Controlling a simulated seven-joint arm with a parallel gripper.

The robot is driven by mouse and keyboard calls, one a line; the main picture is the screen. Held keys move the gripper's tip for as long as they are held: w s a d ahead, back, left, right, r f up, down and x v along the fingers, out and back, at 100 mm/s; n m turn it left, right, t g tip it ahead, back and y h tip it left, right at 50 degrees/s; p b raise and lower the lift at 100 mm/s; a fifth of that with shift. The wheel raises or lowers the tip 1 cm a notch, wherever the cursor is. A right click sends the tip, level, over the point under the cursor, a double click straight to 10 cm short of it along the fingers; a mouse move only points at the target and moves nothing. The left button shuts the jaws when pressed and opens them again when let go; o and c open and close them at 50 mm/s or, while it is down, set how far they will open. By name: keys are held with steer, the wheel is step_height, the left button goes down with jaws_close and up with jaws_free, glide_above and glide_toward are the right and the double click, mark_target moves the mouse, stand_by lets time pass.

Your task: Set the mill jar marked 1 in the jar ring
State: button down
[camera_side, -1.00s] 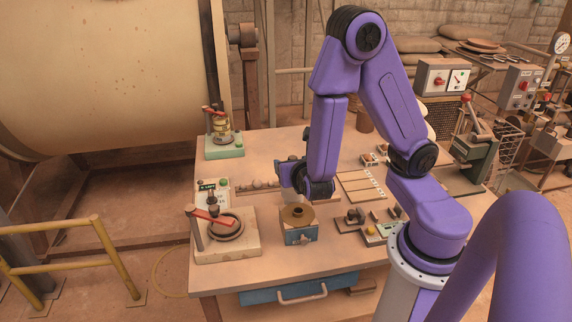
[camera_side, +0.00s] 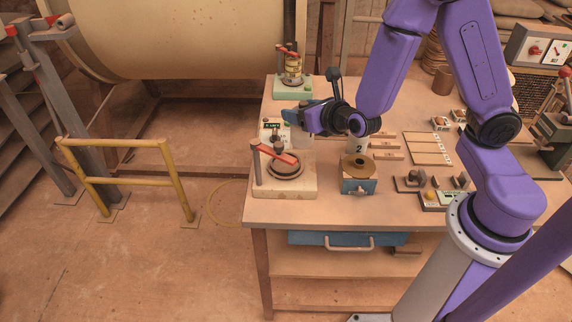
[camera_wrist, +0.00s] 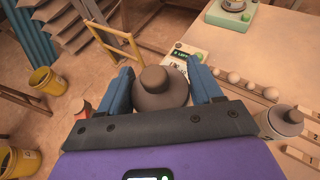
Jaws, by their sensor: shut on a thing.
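My gripper (camera_wrist: 163,90) is shut on a grey mill jar (camera_wrist: 163,84), whose domed lid shows between the blue fingers in the wrist view. No number shows on it. In the side view my gripper (camera_side: 298,117) is raised above the bench, behind the front clamp station; its wrist and fingers largely hide the held jar there. The jar ring (camera_side: 284,171) appears as a dark round ring on a pale base, below the gripper, with a red clamp lever (camera_side: 276,153) across it. A jar marked 2 (camera_side: 358,145) stands on the bench right of the gripper; a grey-lidded jar (camera_wrist: 281,121) shows in the wrist view.
A blue block with a brown round top (camera_side: 358,178) stands right of the ring station. A small control panel (camera_side: 271,130) is behind it. A green-based clamp station (camera_side: 293,88) stands at the back. White balls (camera_wrist: 250,86) lie in a row.

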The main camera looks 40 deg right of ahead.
steer(key=shift+w+a+f+n+y, duration=0.45)
steer(key=shift+a+f+y, duration=0.15)
steer(key=shift+f, duration=0.65)
steer(key=shift+w+a+f+n+y, duration=0.4)
steer(key=shift+a+f+n+y, duration=0.15)
steer(key=shift+f, duration=0.75)
steer(key=shift+w+a+f+n+y, duration=0.45)
steer(key=shift+a+f+y, duration=0.15)
steer(key=shift+f, duration=0.65)
steer(key=shift+f, duration=0.15)
steer(key=shift+c, duration=0.9)
jaws_free()
steer(key=v, duration=1.2)
